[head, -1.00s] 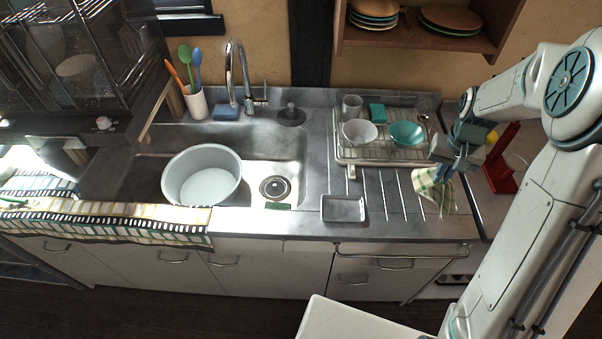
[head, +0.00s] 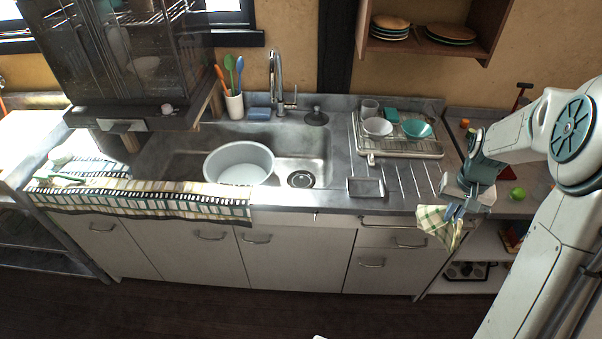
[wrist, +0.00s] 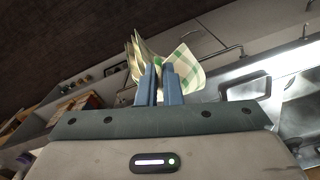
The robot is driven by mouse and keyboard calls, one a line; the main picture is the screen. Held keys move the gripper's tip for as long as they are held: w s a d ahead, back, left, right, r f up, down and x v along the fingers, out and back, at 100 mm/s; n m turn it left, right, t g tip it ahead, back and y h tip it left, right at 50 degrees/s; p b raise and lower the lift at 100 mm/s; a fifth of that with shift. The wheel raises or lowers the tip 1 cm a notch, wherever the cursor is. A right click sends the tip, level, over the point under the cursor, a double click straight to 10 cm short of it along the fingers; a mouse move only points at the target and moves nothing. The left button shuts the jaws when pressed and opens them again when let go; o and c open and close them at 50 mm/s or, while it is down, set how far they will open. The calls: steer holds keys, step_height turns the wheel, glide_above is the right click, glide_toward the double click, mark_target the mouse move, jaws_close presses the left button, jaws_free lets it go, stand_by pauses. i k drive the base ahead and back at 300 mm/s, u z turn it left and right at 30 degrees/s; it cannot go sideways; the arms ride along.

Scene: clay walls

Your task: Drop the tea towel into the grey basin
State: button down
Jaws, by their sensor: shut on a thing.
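The tea towel (head: 438,225), cream with a green check, hangs from my gripper (head: 455,211) in front of the counter's right end. The towel also shows in the wrist view (wrist: 188,66), pinched between the two blue fingers of my gripper (wrist: 159,72), which is shut on it. The grey basin (head: 212,166) is a round, pale tub standing in the sink at the left. Its inside looks empty from here. My gripper is well to the right of the basin and apart from it.
A drying rack (head: 415,148) with a white bowl (head: 377,127) and a teal bowl (head: 417,129) stands between gripper and basin. A small metal tray (head: 366,188) lies on the drainboard. A utensil holder (head: 234,106) and the faucet (head: 274,75) rise behind the basin. A striped cloth (head: 150,204) drapes the left edge.

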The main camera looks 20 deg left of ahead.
mark_target(239, 163)
steer(key=z, duration=1.95)
steer(key=i, duration=1.05)
steer(key=u, duration=4.05)
steer(key=i, duration=1)
steer(key=z, duration=0.05)
